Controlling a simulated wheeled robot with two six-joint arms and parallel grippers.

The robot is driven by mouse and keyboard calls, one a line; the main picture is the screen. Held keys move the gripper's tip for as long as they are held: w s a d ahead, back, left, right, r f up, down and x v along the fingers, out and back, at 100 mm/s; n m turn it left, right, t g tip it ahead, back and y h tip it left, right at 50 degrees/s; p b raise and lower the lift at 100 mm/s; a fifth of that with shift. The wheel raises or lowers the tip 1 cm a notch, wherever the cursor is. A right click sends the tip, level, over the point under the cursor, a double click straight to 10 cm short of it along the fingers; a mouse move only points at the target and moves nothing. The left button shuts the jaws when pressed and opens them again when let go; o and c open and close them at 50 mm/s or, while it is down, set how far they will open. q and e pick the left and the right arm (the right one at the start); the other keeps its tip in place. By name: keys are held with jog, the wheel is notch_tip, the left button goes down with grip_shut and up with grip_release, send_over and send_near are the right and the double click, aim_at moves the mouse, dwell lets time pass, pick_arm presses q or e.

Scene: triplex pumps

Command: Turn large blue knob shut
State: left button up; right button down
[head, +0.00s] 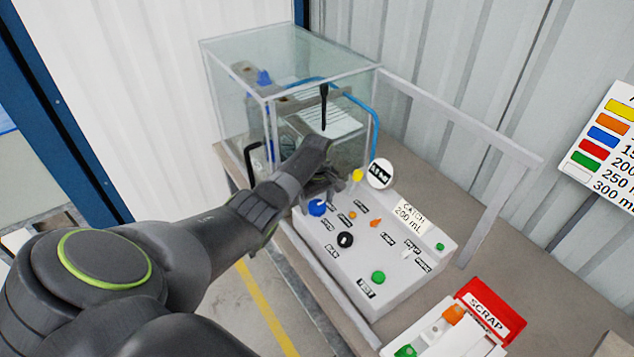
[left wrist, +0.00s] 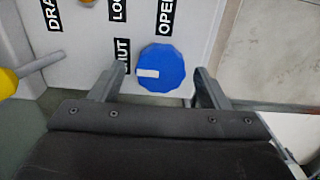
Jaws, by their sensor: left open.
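The large blue knob (head: 317,207) sits on the left part of the light grey control panel (head: 345,262). In the left wrist view the blue knob (left wrist: 163,62) has a white pointer mark (left wrist: 148,73) toward its left side. A partly hidden label reading "HUT" (left wrist: 122,55) is left of the knob, and an "OPEN" label (left wrist: 166,15), cut by the frame edge, is above it. My left gripper (left wrist: 160,72) is open, with one fingertip on each side of the knob and a visible gap on both sides. My right gripper is not in view.
A glass-walled box (head: 235,85) with pump parts stands behind the panel. A yellow knob (head: 357,175), black knob (head: 345,240) and green button (head: 378,277) are close by. A red scrap bin (head: 490,310) is at the lower right. Bare bench (head: 500,240) lies right of the panel.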

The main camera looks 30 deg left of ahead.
aim_at(317, 204)
pick_arm(q)
notch_tip(317, 204, up, 17)
jog(key=b, duration=0.1)
jog(key=shift+b, duration=0.4)
dwell(0.4)
